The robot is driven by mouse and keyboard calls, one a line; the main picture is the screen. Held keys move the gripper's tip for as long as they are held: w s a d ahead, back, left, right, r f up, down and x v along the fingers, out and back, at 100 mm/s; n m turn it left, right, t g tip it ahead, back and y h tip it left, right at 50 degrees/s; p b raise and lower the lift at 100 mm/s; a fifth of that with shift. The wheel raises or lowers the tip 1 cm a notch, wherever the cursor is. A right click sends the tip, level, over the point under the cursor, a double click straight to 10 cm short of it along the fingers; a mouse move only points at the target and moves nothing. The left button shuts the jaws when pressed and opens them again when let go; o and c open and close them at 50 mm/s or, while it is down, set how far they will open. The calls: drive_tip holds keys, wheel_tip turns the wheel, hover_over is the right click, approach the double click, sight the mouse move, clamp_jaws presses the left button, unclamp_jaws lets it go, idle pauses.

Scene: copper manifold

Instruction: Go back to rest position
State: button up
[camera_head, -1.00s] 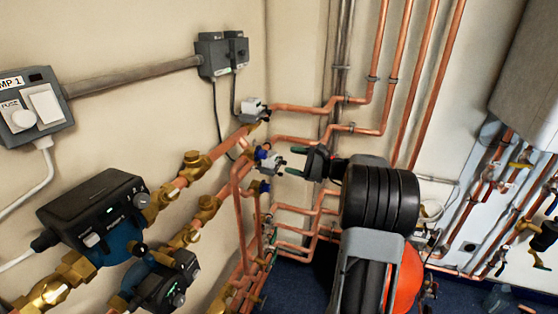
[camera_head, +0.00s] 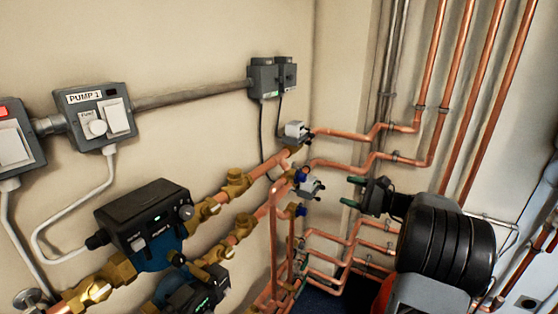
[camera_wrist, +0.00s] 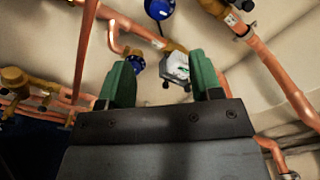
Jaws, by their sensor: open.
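My gripper (camera_head: 350,192) has green fingertips and is open and empty. In the head view it points left toward a small grey-white valve actuator (camera_head: 311,186) on the copper manifold, with a gap between them. In the wrist view the green fingers (camera_wrist: 160,80) stand apart, and the grey-white actuator (camera_wrist: 176,67) shows beyond them, near the right finger. A second grey-white actuator (camera_head: 297,131) sits higher on the pipes in the head view. My black arm links show at the right of the head view.
Copper pipes (camera_head: 340,248) run below and beside my gripper, and vertical pipes (camera_head: 430,60) rise behind. A black pump (camera_head: 145,213) with brass fittings is at the lower left. A wall box labelled PUMP 1 (camera_head: 98,113) and small grey boxes (camera_head: 272,77) hang on the wall.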

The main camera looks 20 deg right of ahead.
drive_tip(key=s+a+f+n+g+h, duration=0.6)
drive_tip(key=s+a+f+g, duration=0.3)
drive_tip(key=f, duration=0.3)
drive_tip(key=s+a+r+n+h+p, duration=0.1)
drive_tip(key=s+a+r+n+h, duration=0.1)
drive_tip(key=s+a+n, duration=0.3)
drive_tip(key=s+a+r+n+h+p, duration=0.2)
drive_tip(key=s+a+r+n+h, duration=0.1)
drive_tip(key=a+n, duration=0.5)
drive_tip(key=s+h, duration=0.1)
drive_tip(key=s, duration=0.1)
drive_tip(key=shift+s+r+g, duration=0.2)
drive_tip(key=shift+s+g, duration=0.1)
drive_tip(key=shift+s, duration=0.1)
drive_tip(key=shift+c, duration=0.2)
